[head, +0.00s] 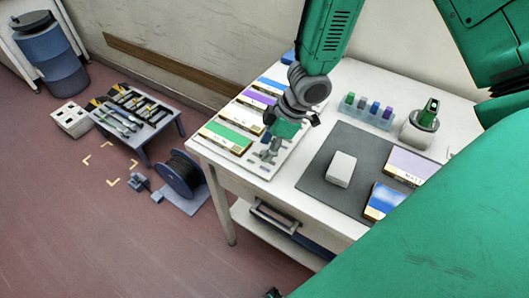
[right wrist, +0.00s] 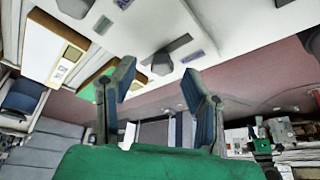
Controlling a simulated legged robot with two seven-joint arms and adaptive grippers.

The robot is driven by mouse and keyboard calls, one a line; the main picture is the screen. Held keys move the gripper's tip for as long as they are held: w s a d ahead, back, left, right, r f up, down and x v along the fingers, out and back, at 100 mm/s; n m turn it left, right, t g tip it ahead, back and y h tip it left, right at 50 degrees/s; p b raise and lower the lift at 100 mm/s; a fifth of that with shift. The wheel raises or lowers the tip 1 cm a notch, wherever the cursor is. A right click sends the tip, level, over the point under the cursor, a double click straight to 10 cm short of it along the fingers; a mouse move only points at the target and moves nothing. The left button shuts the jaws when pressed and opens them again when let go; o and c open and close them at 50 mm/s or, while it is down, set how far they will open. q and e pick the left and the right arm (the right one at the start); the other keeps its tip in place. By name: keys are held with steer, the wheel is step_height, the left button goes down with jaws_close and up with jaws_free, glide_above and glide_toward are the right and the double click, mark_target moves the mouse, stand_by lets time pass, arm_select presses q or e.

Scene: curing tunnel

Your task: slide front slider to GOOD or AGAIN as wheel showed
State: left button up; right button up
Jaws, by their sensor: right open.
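The white slider panel (head: 290,160) lies along the left part of the white table, beside a row of colour-marked boxes. My right gripper (head: 270,152) reaches down over the panel's front end, next to the green-topped box (head: 228,137). In the right wrist view its two fingers (right wrist: 160,88) stand apart with nothing between them. A grey slider knob (right wrist: 172,52) sits on the panel just beyond the fingertips, apart from them. In the head view the gripper hides most of that spot. The small labels are too blurred to read. I cannot make out a result wheel. My left gripper is not seen.
A dark mat (head: 325,190) on the table holds a white block (head: 341,169). A black reel (head: 180,174) and a low tool table (head: 135,115) stand on the floor at left.

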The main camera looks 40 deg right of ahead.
mark_target(251, 153)
steer(key=shift+w+a+f, duration=0.1)
steer(key=shift+a+f, duration=0.1)
steer(key=shift+f, duration=0.45)
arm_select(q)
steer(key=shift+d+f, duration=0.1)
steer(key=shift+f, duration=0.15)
arm_select(e)
jaws_close()
steer(key=shift+w+r, duration=0.1)
steer(key=shift+r, duration=0.05)
steer(key=shift+w+a+p, duration=0.2)
steer(key=shift+w+p, duration=0.3)
steer(key=shift+p, duration=0.15)
steer(key=shift+w+a+p, duration=0.15)
steer(key=shift+w+p, duration=0.35)
steer(key=shift+p, duration=0.1)
steer(key=shift+w+a, duration=0.15)
steer(key=shift+w, duration=0.05)
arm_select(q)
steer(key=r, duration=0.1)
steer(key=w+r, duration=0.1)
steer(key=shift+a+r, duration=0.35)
